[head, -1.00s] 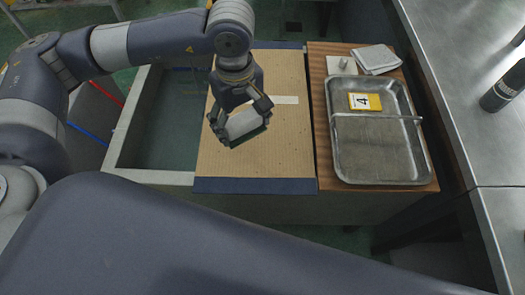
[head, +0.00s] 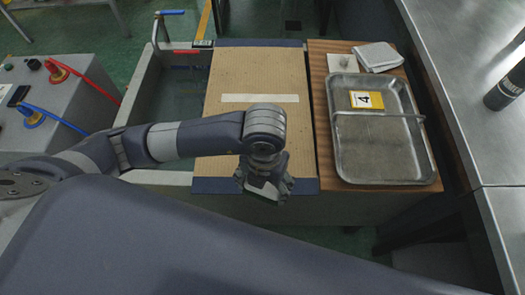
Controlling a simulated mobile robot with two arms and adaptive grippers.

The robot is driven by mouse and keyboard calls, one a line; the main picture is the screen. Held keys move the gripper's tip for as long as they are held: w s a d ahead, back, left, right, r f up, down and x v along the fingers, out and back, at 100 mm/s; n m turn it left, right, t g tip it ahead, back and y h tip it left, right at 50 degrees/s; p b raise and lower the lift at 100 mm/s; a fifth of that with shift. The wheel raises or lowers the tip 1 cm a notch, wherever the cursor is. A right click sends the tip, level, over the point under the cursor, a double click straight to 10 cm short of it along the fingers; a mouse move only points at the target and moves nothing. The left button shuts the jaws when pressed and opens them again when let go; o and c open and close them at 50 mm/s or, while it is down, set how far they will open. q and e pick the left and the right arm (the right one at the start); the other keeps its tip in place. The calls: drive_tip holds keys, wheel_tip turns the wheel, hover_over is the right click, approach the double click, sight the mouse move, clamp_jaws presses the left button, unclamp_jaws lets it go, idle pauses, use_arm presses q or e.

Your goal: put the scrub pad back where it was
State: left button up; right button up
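My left gripper (head: 264,186) hangs over the near blue edge of the brown perforated board (head: 285,135). It points down and is seen from above, so its fingertips are mostly hidden and I cannot tell if they are open or shut. The scrub pad is not visible in the head view; it may be hidden under the gripper and wrist. A white strip (head: 260,98) lies across the board, with bare board around it. My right gripper is not in view.
A metal tray (head: 345,170) with a crossbar and yellow "4" tag (head: 366,100) stands on the wooden top (head: 316,75) at right. A folded cloth (head: 378,56) lies behind it. A sunken basin (head: 178,120) is left of the board.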

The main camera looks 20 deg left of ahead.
use_arm(q)
drive_tip(key=n, duration=0.1)
drive_tip(key=s+d+f+n, duration=0.1)
drive_tip(key=shift+s+n, duration=0.15)
drive_tip(key=shift+n, duration=0.25)
drive_tip(key=shift+f+n, duration=0.15)
drive_tip(key=shift+n, duration=0.35)
drive_tip(key=w+a+p, duration=0.1)
drive_tip(key=w+a, duration=0.1)
drive_tip(key=w, duration=0.3)
drive_tip(key=w+a+f, duration=0.1)
drive_tip(key=w, duration=0.3)
drive_tip(key=w+a+p, duration=0.1)
drive_tip(key=w+a, duration=0.1)
drive_tip(key=w, duration=0.3)
drive_tip(key=shift+w+a+f+p, duration=0.25)
drive_tip(key=shift+w+a+p, duration=0.05)
drive_tip(key=shift+p, duration=0.05)
wheel_tip(320, 180, down, 3)
drive_tip(key=shift+f+p, duration=0.1)
drive_tip(key=shift+p, duration=0.35)
drive_tip(key=shift+f, duration=0.2)
drive_tip(key=shift+f, duration=0.1)
